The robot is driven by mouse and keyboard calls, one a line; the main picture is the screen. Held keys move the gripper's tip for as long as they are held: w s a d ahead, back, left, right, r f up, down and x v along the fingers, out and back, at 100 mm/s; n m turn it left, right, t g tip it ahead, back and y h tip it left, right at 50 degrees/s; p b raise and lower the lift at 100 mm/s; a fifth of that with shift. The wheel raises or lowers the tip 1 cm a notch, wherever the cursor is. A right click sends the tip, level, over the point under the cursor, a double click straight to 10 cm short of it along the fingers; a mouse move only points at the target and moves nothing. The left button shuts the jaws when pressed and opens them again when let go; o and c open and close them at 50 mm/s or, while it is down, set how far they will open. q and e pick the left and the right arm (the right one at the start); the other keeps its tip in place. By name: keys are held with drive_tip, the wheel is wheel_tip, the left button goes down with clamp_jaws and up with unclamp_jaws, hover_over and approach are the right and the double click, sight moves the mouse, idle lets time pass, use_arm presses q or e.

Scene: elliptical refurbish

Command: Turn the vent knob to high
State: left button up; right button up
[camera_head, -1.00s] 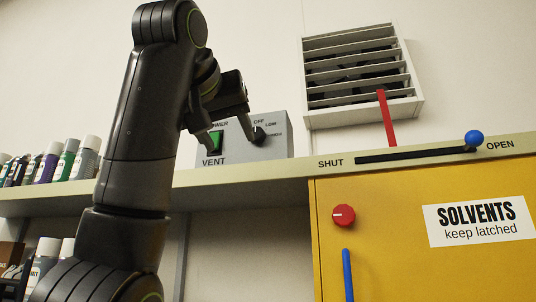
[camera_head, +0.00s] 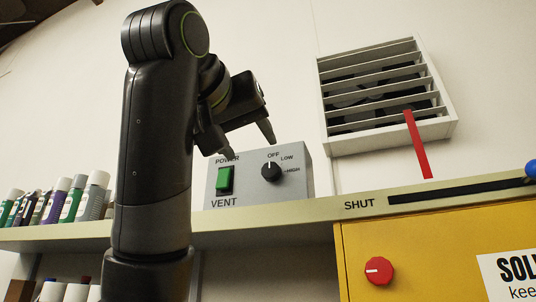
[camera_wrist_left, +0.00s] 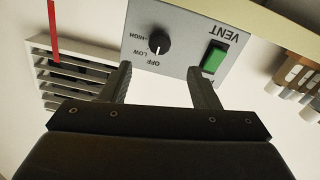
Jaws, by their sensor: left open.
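The vent box (camera_head: 295,190) is a grey panel on the shelf, with a black knob (camera_head: 271,172) under the labels OFF, LOW and HIGH. The knob's white mark points up toward OFF. A green power switch (camera_head: 225,180) is left of the knob. My left gripper (camera_head: 248,146) is open and empty, with its fingertips at the box's upper edge, above and left of the knob. In the left wrist view the knob (camera_wrist_left: 159,43) shows upside down, beyond and between the open fingers (camera_wrist_left: 159,80), clear of both.
A slatted wall vent (camera_head: 385,95) with a red strip (camera_head: 417,145) is at the right. A shelf edge (camera_head: 290,220) runs below the box, above a yellow cabinet (camera_head: 430,250) with a red knob (camera_head: 379,270). Several bottles (camera_head: 70,200) stand at the left.

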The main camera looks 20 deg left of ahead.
sight(270, 170)
use_arm(q)
drive_tip(key=w+p, duration=0.8)
drive_tip(key=shift+w+d+r, duration=0.15)
drive_tip(key=shift+w, duration=0.25)
drive_tip(key=shift+w+p, duration=0.3)
drive_tip(key=shift+w, duration=0.4)
drive_tip(key=shift+s, duration=0.1)
drive_tip(key=shift+c, duration=0.3)
drive_tip(key=c, duration=0.9)
